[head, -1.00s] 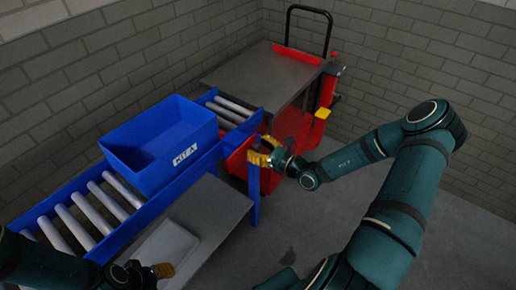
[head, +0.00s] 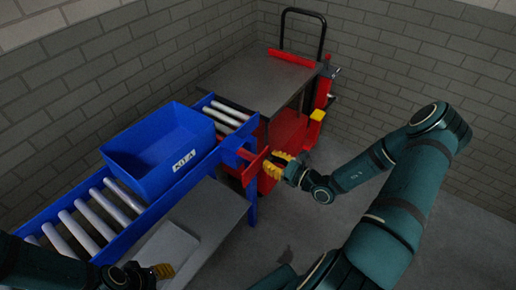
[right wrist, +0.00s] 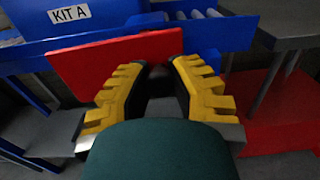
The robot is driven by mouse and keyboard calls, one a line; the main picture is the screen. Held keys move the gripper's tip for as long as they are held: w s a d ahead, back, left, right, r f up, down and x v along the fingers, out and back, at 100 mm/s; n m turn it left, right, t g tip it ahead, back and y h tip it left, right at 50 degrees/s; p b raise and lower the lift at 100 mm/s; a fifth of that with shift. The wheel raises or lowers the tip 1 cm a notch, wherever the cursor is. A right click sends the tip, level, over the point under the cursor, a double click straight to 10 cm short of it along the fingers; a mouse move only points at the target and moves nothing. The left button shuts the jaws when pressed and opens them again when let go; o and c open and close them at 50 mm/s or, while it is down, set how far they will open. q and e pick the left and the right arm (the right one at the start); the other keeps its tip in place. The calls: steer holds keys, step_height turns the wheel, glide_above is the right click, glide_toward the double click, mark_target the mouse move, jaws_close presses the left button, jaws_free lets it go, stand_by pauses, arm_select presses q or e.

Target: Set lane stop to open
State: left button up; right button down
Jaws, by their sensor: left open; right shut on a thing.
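The lane stop is a red plate (head: 254,166) at the side of the blue roller conveyor (head: 96,245), near its far end. It sticks out sideways from a blue bracket (head: 236,150) on the rail. In the right wrist view the red plate (right wrist: 110,62) spans the space in front of the fingers. My right gripper (head: 275,162), with yellow fingers, is shut on the lane stop's outer end; the exact grip point is dark and partly hidden in the right wrist view (right wrist: 160,72). My left gripper (head: 155,272) is open and empty at the lower left.
A blue bin labelled KIT A (head: 160,150) sits on the rollers, short of the lane stop. A grey-topped red cart (head: 262,80) stands at the conveyor's far end. A grey shelf (head: 215,205) with a pale flat panel (head: 170,250) lies in front. Open floor is at the right.

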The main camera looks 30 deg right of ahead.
steer(key=p+v, duration=0.1)
steer(key=v, duration=0.3)
steer(key=shift+s, duration=0.1)
steer(key=c, duration=0.8)
jaws_free()
steer(key=shift+o, duration=0.2)
steer(key=shift+d, duration=0.1)
steer(key=v, duration=1.2)
